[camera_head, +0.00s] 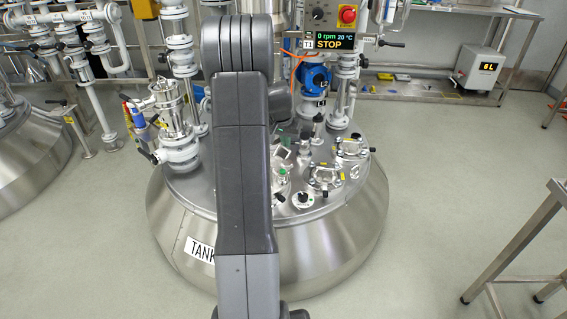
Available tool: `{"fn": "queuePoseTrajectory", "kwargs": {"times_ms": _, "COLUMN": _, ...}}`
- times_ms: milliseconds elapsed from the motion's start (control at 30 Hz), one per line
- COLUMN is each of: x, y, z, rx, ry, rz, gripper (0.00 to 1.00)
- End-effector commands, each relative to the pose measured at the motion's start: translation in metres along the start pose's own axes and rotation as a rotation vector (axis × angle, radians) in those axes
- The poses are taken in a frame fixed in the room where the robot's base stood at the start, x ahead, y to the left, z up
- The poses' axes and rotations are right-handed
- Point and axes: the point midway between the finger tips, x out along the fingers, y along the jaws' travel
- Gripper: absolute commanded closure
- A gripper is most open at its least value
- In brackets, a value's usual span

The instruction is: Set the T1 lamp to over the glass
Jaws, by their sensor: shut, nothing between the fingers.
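The steel tank (330,235) stands in the middle, with a label reading "TANK" partly covered by my arm. Its control box (330,40) carries a T1 tag and a display reading 0 rpm, 20 °C and STOP. Clamped round ports, which look like glasses, sit on the right of the lid, one nearer (325,176) and one farther back (351,149). Small dark-topped fittings (305,141) stand near the lid's middle; I cannot tell which one is the lamp. My arm stands upright before the tank and hides part of the lid. My gripper is not visible.
Pipework and a valve assembly (178,140) rise from the lid's left. A blue motor unit (314,78) stands at its back. A steel table (530,235) is at the right edge. A box reading 6 L (482,70) stands at the back right. Floor right of the tank is clear.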

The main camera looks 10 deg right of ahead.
Motion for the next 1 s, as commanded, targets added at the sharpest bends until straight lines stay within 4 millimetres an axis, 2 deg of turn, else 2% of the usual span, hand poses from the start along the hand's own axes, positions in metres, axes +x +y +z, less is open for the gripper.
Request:
{"fn": "queuePoseTrajectory", "kwargs": {"times_ms": 200, "x": 0.002, "y": 0.000, "z": 0.000, "rx": 0.000, "ry": 0.000, "rz": 0.000, "gripper": 1.00}}
{"fn": "queuePoseTrajectory", "kwargs": {"times_ms": 333, "x": 0.015, "y": 0.000, "z": 0.001, "rx": 0.000, "ry": -0.003, "rz": 0.001, "gripper": 1.00}}
{"fn": "queuePoseTrajectory", "kwargs": {"times_ms": 767, "x": 0.105, "y": 0.000, "z": 0.001, "rx": -0.001, "ry": -0.002, "rz": 0.001, "gripper": 1.00}}
{"fn": "queuePoseTrajectory", "kwargs": {"times_ms": 1000, "x": 0.096, "y": 0.000, "z": 0.030, "rx": 0.000, "ry": 0.000, "rz": 0.000, "gripper": 1.00}}
